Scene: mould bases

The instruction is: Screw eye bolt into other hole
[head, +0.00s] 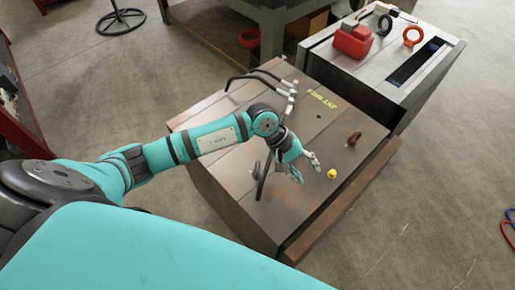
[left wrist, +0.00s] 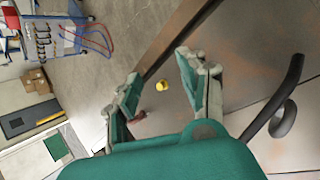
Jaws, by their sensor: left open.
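The large mould base (head: 225,185) is a grey, rust-stained block in front of me. A dark red eye bolt (head: 353,138) stands on its top near the right edge; it shows partly behind a finger in the left wrist view (left wrist: 137,118). A small yellow piece (head: 332,174) is near the front right edge; it also shows in the left wrist view (left wrist: 161,85). A dark ring (left wrist: 283,118) is beside a black bent bar (left wrist: 275,92). My left gripper (head: 307,168) is open and empty, just left of the yellow piece. My right gripper is out of view.
Black bent hoses (head: 255,78) run along the far left of the block. A second block (head: 345,72) behind carries a red box (head: 353,41), an orange ring (head: 413,36) and a black ring (head: 384,24). Floor at the right is mostly clear.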

